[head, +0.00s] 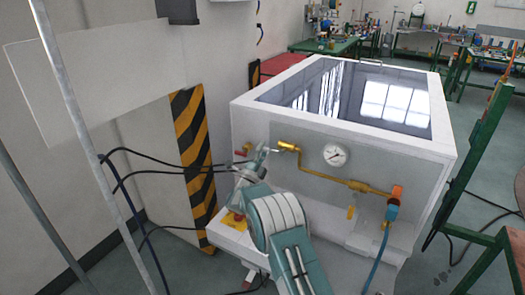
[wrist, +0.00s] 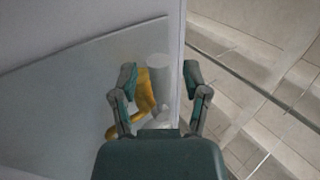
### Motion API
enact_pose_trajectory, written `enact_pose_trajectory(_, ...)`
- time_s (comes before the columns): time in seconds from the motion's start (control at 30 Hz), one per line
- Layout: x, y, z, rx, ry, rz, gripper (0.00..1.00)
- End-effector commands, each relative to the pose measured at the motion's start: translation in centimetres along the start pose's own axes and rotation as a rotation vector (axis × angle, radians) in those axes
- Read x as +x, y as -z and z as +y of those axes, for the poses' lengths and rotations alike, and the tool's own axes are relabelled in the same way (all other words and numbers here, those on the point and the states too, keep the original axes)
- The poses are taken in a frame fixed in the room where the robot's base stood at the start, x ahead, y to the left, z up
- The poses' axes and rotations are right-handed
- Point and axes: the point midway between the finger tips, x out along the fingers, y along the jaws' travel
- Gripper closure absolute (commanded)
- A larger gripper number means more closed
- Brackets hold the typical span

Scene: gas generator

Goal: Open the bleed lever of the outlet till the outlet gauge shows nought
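The outlet gauge (head: 336,155) is a round white dial on the front panel of the white generator cabinet. Its needle is too small to read surely. A brass pipe (head: 350,183) runs below it to an orange fitting (head: 397,192) with a blue hose. A brass fitting (head: 288,147) sits left of the gauge; I cannot tell which part is the bleed lever. My gripper (head: 263,154) is in front of the panel, just left of this fitting. In the wrist view, my gripper (wrist: 160,82) is open; a grey cylinder (wrist: 158,72) and a yellow part (wrist: 143,92) show between and beyond the fingers, with no clear contact.
The white cabinet (head: 240,125) has a dark glass top. Black cables (head: 150,160) hang left of it, near a yellow-black striped panel (head: 192,145). A red button on yellow (head: 237,220) is at the lower left. A green frame (head: 475,150) stands right, with floor between.

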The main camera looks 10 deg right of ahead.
Motion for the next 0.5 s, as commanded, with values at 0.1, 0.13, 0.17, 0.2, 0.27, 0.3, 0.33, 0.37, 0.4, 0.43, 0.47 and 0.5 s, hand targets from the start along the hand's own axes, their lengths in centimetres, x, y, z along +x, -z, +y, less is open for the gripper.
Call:
enact_pose_trajectory(0.1,0.0,-0.1,-0.1,0.001,0.001,0.000,0.40)
enact_pose_trajectory(0.13,-0.1,-0.1,-0.1,0.000,0.001,-0.001,0.40)
enact_pose_trajectory(0.17,-0.3,-0.1,-0.1,0.000,0.001,-0.001,0.40)
enact_pose_trajectory(0.2,-0.6,-0.1,-0.1,0.000,0.000,-0.002,0.40)
enact_pose_trajectory(0.27,-1.3,-0.1,0.0,-0.001,-0.001,-0.003,0.40)
enact_pose_trajectory(0.3,-2.0,-0.1,0.0,-0.002,-0.001,-0.002,0.40)
enact_pose_trajectory(0.33,-2.6,-0.1,0.0,-0.002,-0.002,-0.003,0.40)
enact_pose_trajectory(0.37,-3.2,-0.2,0.0,-0.001,-0.002,-0.004,0.40)
enact_pose_trajectory(0.4,-4.1,-0.2,0.0,-0.001,-0.002,-0.005,0.40)
enact_pose_trajectory(0.43,-4.7,-0.2,0.0,-0.001,-0.001,-0.005,0.40)
enact_pose_trajectory(0.47,-5.3,-0.2,0.0,-0.002,-0.001,-0.005,0.40)
enact_pose_trajectory(0.5,-6.2,-0.2,0.1,-0.002,-0.002,-0.004,0.40)
